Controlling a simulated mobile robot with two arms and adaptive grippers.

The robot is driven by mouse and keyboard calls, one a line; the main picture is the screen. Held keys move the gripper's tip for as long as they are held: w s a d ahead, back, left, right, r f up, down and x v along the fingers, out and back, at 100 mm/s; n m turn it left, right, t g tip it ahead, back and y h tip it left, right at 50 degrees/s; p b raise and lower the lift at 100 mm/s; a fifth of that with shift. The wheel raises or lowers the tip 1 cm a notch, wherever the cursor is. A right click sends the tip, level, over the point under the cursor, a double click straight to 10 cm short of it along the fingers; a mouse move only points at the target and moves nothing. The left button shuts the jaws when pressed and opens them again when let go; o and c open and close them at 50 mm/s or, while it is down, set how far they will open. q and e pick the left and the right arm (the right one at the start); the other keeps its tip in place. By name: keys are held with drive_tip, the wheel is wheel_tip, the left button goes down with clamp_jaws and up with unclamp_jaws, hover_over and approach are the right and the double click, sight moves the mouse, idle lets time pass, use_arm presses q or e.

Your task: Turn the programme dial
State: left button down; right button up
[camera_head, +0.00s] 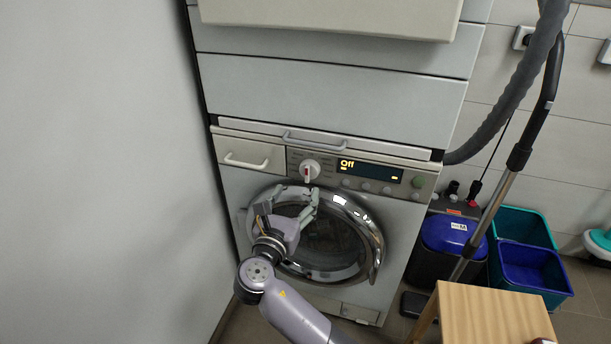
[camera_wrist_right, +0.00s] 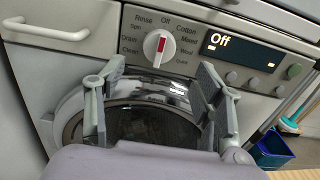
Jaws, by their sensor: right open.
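The programme dial (camera_head: 309,170) is a round white knob with a red mark, on the control panel of the lower machine. It also shows in the right wrist view (camera_wrist_right: 159,47), with programme names around it, its red mark near Off. The display (camera_head: 369,172) beside it reads "Off". My right gripper (camera_head: 288,200) is in front of the round door, below the dial. In the right wrist view its fingers are spread wide with nothing between them, and the dial lies beyond and above the gap. My left gripper is not in view.
The chrome-rimmed door (camera_head: 372,235) is closed below the panel. A drawer with a handle (camera_head: 246,162) is left of the dial. A plain wall (camera_head: 90,170) is at the left.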

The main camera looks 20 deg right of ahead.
sight(307, 174)
drive_tip(key=b+x, duration=0.1)
drive_tip(key=x, duration=0.7)
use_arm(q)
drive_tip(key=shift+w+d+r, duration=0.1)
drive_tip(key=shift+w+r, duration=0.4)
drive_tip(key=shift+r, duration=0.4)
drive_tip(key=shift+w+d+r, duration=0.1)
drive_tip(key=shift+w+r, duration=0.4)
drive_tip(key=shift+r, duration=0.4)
use_arm(e)
drive_tip(key=shift+w+d, duration=0.35)
drive_tip(key=shift+w, duration=0.05)
drive_tip(key=shift+c, duration=0.3)
drive_tip(key=c, duration=1.1)
drive_tip(key=shift+o, duration=0.2)
